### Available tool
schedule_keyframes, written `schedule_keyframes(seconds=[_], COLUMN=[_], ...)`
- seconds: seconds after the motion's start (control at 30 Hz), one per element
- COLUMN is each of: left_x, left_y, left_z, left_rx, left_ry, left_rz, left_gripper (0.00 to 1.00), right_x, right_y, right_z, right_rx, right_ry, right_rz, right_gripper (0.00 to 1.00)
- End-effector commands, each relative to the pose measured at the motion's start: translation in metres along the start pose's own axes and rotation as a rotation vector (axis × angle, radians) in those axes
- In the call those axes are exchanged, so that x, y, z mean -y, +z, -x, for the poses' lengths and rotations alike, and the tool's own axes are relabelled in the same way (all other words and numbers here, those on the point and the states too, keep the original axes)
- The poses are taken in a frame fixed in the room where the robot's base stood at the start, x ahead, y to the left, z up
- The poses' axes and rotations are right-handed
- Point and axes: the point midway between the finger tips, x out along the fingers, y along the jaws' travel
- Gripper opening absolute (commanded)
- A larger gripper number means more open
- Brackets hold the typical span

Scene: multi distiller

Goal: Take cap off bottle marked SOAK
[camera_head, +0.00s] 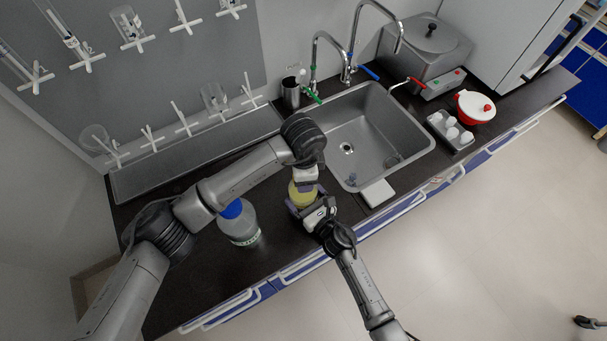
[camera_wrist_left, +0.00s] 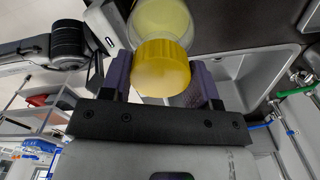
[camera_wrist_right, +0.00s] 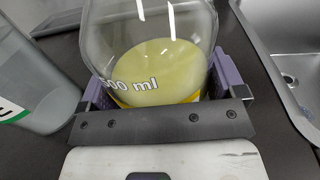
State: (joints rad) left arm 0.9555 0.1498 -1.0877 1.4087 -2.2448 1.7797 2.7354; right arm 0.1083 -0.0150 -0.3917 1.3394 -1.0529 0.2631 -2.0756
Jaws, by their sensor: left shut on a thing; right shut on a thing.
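A clear bottle (camera_wrist_right: 150,40) with pale yellow liquid and a "500 ml" mark stands at the counter's front, left of the sink; its yellow body also shows in the head view (camera_head: 301,197). My right gripper (camera_wrist_right: 160,88) is shut around its lower body. My left gripper (camera_wrist_left: 162,82) is above it, shut on the yellow cap (camera_wrist_left: 162,68). The cap is in line with the bottle; I cannot tell whether it is still seated. A larger bottle with a blue cap (camera_head: 238,226) stands to the left. I cannot read SOAK on either bottle.
The sink (camera_head: 352,138) with taps is right of the bottles. A white block (camera_head: 377,193) lies at its front edge. A red-and-white pot (camera_head: 474,107) and a grey tray (camera_head: 449,130) are at the right. A glassware rack is on the back wall.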

Motion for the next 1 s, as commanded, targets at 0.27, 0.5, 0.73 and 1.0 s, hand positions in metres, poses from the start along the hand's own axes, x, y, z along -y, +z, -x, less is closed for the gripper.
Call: schedule_keyframes(seconds=[0.27,0.5,0.73,1.0], left_x=[0.0,0.0,0.0,0.0], left_y=[-0.001,0.0,0.0,0.0], left_z=[0.01,0.017,0.018,0.022], left_rx=[-0.002,-0.001,-0.001,-0.001], left_ry=[0.0,-0.001,-0.001,-0.002], left_rz=[-0.001,-0.001,-0.001,-0.001], left_gripper=[0.27,0.27,0.27,0.27], right_x=[0.0,0.0,0.0,0.0], right_y=[-0.002,-0.002,-0.002,-0.002], right_z=[0.001,0.001,0.001,0.001], right_rx=[-0.004,-0.004,-0.004,-0.004], right_ry=[-0.002,-0.001,-0.001,-0.001], right_rz=[0.0,0.0,0.0,0.0], right_gripper=[0.23,0.23,0.23,0.23])
